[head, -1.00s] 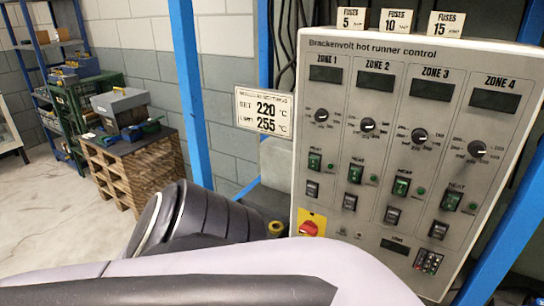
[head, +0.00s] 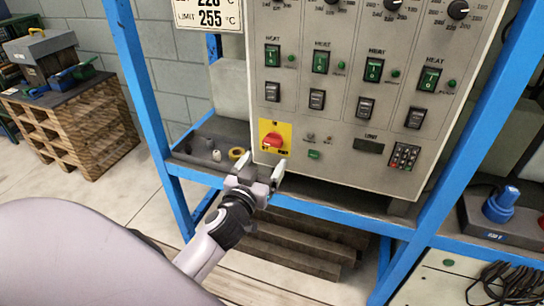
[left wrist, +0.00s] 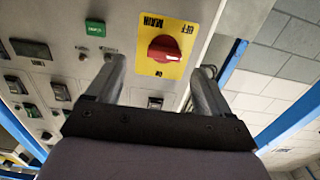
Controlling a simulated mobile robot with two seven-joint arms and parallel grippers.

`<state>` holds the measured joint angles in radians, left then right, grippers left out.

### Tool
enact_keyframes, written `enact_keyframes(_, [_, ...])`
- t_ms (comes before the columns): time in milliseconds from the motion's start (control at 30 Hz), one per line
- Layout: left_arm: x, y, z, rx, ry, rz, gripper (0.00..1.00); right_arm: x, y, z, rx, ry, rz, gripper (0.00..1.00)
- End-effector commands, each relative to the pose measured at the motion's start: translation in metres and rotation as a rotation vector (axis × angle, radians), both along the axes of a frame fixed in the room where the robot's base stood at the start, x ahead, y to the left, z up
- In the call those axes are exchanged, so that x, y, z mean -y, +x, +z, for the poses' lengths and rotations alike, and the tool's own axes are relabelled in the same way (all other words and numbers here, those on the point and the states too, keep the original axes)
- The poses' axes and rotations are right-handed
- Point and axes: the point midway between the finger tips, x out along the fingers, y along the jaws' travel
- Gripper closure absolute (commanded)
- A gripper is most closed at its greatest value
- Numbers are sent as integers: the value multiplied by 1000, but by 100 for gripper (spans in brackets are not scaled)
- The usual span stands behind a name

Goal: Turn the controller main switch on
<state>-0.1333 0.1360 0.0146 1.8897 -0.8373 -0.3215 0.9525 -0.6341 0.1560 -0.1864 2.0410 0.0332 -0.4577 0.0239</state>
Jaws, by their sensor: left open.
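The main switch is a red rotary knob (head: 273,140) on a yellow plate (head: 284,129), at the lower left of the grey controller panel (head: 335,150). My left gripper (head: 255,172) is open and empty just below and in front of the switch, apart from it. In the left wrist view the red knob (left wrist: 166,48) shows beyond and between the open fingers (left wrist: 159,66). The wrist view is turned over; "MAIN" and "OFF" are printed on the yellow plate (left wrist: 150,68). I cannot tell which mark the knob points to. My right gripper is not in view.
A blue frame (head: 150,100) surrounds the panel, with uprights on both sides. Green heat switches (head: 320,62) sit above. A blue plug (head: 499,204) stands at the right.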

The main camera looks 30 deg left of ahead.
Motion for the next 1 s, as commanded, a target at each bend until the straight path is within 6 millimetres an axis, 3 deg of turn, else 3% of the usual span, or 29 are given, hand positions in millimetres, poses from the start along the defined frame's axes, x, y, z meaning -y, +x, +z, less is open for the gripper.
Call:
enact_keyframes(500, [-14,58,1,1,1,0,19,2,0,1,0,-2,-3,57])
enact_keyframes(933, [-16,67,1,0,1,0,19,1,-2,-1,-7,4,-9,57])
enact_keyframes(967, [-16,66,1,0,1,0,22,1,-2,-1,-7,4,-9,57])
enact_keyframes(1000, [-16,66,1,0,1,0,35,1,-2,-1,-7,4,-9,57])
